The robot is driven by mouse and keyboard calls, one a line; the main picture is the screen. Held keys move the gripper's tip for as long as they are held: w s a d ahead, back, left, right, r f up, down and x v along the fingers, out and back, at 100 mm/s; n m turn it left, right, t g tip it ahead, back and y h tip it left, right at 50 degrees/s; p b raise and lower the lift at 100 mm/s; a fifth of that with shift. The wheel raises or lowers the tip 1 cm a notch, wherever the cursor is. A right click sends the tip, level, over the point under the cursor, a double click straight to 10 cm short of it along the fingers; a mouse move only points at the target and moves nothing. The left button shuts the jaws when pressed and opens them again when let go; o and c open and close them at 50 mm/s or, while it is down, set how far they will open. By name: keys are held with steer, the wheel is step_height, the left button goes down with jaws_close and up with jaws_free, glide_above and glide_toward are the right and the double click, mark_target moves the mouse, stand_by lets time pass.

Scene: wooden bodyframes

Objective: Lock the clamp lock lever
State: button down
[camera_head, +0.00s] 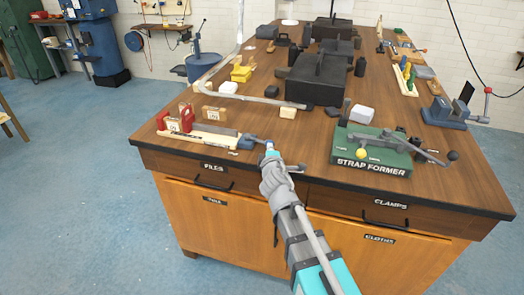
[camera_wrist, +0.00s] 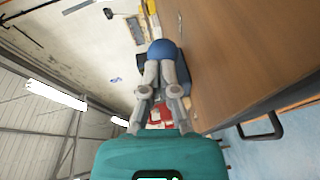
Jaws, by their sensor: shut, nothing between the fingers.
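The clamp set-up lies at the table's front left in the head view: a pale wooden base (camera_head: 212,140) with red parts (camera_head: 187,118) at its left end. A thin grey lever (camera_head: 248,137) lies low and points right, towards my gripper (camera_head: 270,148). My gripper is shut and empty, at the lever's right end near the table's front edge. In the wrist view my gripper (camera_wrist: 166,55) shows its fingers together. A rounded blue thing (camera_wrist: 166,47) is right at the fingertips; I cannot tell whether it is the lever's end or whether they touch.
The green strap former (camera_head: 372,152) stands to the right of my gripper. Dark boxes (camera_head: 318,80) and a bent metal bar (camera_head: 250,98) lie behind. A blue vise (camera_head: 445,112) stands at the far right. Some tabletop in front of the dark boxes is bare.

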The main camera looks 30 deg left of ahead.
steer(key=shift+w+d, duration=0.1)
steer(key=shift+w, duration=0.75)
